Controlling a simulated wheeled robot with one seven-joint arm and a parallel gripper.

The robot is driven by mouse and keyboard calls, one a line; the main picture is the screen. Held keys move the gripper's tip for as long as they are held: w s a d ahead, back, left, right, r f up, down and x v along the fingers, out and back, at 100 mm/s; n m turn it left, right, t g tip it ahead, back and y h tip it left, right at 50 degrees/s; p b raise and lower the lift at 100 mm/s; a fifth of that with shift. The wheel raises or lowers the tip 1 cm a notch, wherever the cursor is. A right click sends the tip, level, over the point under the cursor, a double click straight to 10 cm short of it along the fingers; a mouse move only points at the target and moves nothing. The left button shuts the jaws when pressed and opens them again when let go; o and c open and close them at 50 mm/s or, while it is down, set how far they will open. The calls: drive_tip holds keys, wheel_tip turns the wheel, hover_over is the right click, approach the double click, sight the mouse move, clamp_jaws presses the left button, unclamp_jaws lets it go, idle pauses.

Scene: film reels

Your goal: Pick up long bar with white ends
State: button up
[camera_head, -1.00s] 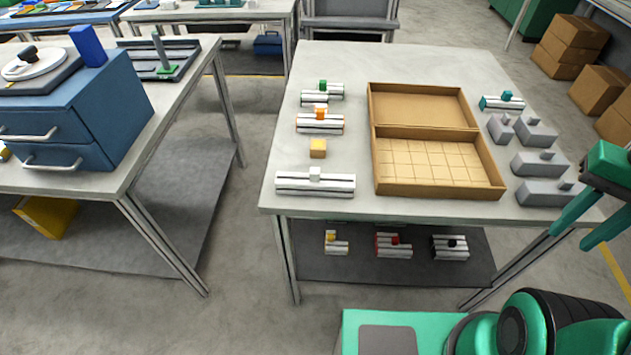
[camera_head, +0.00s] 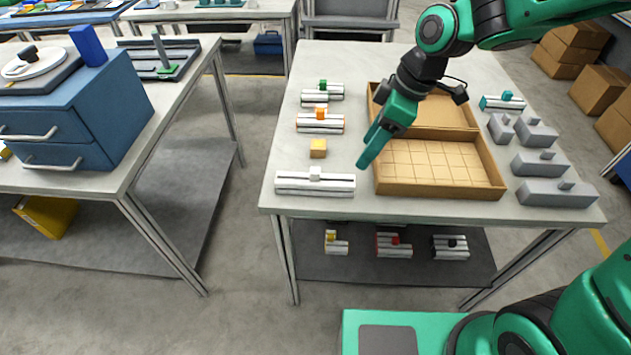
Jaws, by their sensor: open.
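The long bar with white ends (camera_head: 315,183) lies at the near left of the right-hand table (camera_head: 450,208). It is a striped grey and dark bar with a small white block on top at its middle. My gripper (camera_head: 372,150) hangs above the table, to the right of and above the bar in the picture, by the left wall of the cardboard box. Its green fingers point down and left and hold nothing. The bar is fully visible and apart from the gripper.
Shorter bars (camera_head: 394,247) rest on the lower shelf.

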sight(315, 178)
drive_tip(key=a+n, duration=0.1)
drive_tip(key=a, duration=0.1)
drive_tip(key=a+n, duration=0.1)
drive_tip(key=a, duration=0.1)
drive_tip(key=a+f, duration=0.1)
drive_tip(key=a, duration=0.1)
drive_tip(key=shift+s+a+f+n+g+y, duration=0.1)
drive_tip(key=shift+s+a+n+g+y, duration=0.2)
drive_tip(key=shift+s+a+n+y, duration=0.1)
drive_tip(key=x, duration=0.4)
drive_tip(key=shift+f, duration=0.2)
drive_tip(key=shift+a+x, duration=0.15)
drive_tip(key=shift+x, duration=1.35)
drive_tip(key=shift+a+x, duration=0.2)
drive_tip(key=shift+x, duration=1.25)
drive_tip(key=shift+r, duration=0.2)
drive_tip(key=c, duration=1.3)
